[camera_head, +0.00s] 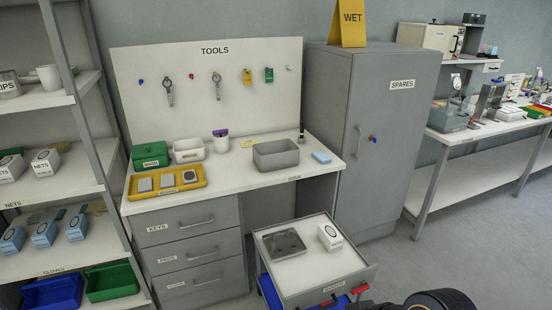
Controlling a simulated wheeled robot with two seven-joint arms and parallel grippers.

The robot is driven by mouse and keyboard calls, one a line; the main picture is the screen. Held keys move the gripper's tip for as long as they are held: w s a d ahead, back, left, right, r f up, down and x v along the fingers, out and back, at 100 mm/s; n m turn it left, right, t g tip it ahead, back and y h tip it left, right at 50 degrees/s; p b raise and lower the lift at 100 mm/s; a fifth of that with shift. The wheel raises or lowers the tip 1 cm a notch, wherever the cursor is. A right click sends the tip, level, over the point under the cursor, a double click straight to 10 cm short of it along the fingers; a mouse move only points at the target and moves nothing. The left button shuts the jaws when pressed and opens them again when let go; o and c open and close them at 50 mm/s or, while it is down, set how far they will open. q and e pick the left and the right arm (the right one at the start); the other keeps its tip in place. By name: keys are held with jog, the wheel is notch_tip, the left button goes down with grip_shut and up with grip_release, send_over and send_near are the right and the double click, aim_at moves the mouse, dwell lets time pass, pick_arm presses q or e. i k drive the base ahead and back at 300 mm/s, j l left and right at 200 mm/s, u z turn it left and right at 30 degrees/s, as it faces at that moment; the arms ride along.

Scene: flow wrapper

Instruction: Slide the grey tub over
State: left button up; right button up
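The grey tub (278,162) is an open rectangular box standing upright on the white top of the desk (232,178), right of the middle. It looks empty. A white cup with a purple item in it (221,144) stands to its left, and a light blue block (321,157) lies to its right. Neither gripper shows in the head view, and nothing touches the tub. A dark rounded part at the bottom right edge looks like part of my arm.
A yellow tray (140,195) with several items, a green bin (150,160) and a white bin (188,155) fill the desk's left side. A dark bottle (301,138) stands behind the blue block. A cart (312,283) stands in front; a grey cabinet (335,110) is at right.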

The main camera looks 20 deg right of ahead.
aim_at(271, 156)
jog(key=i, duration=0.75)
jog(key=i+j+z, duration=0.1)
jog(key=i, duration=0.6)
jog(key=i+j, duration=0.2)
jog(key=i, duration=0.55)
jog(key=l+z, duration=0.05)
